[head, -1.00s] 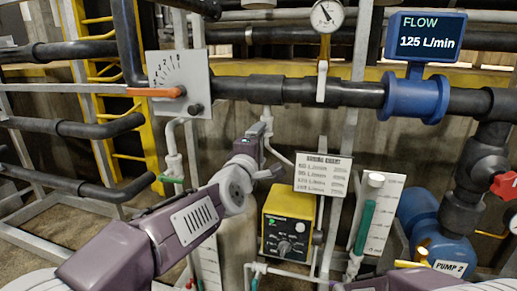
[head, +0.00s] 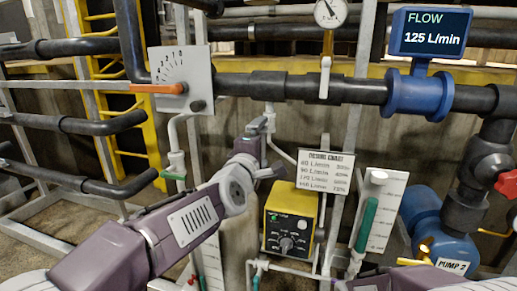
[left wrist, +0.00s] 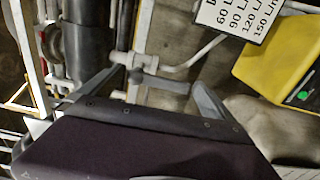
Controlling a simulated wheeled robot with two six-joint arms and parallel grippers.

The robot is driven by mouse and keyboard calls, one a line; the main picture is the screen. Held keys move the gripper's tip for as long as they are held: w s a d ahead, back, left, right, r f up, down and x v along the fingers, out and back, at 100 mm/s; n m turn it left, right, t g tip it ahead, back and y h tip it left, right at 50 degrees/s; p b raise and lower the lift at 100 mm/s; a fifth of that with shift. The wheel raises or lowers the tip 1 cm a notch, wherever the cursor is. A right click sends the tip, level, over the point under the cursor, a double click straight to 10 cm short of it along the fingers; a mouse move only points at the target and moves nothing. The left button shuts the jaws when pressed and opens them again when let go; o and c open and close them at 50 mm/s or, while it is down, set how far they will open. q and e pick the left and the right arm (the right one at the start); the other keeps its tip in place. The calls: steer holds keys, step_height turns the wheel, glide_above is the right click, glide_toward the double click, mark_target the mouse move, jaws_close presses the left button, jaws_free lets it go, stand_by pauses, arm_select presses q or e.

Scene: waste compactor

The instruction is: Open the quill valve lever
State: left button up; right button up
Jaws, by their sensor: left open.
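My left gripper (head: 264,126) reaches up below the black main pipe (head: 305,87), by the thin white line that drops from it. In the left wrist view the gripper (left wrist: 157,78) is open, with its two fingers apart and a grey pipe fitting (left wrist: 143,62) seen between and beyond them. I cannot tell whether they touch. No lever is clearly recognisable as the quill valve lever; it may be hidden by my gripper. A small green lever (head: 173,177) shows on a white pipe to the left. My right gripper is out of view.
An orange handle (head: 158,89) lies across a dial plate on the left. A yellow control box (head: 290,224), a dosing chart (head: 326,171) and a blue pump (head: 437,235) stand to the right. Pipes and frame posts crowd the area.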

arm_select(q)
steer(key=v, duration=0.8)
steer(key=shift+p, duration=0.45)
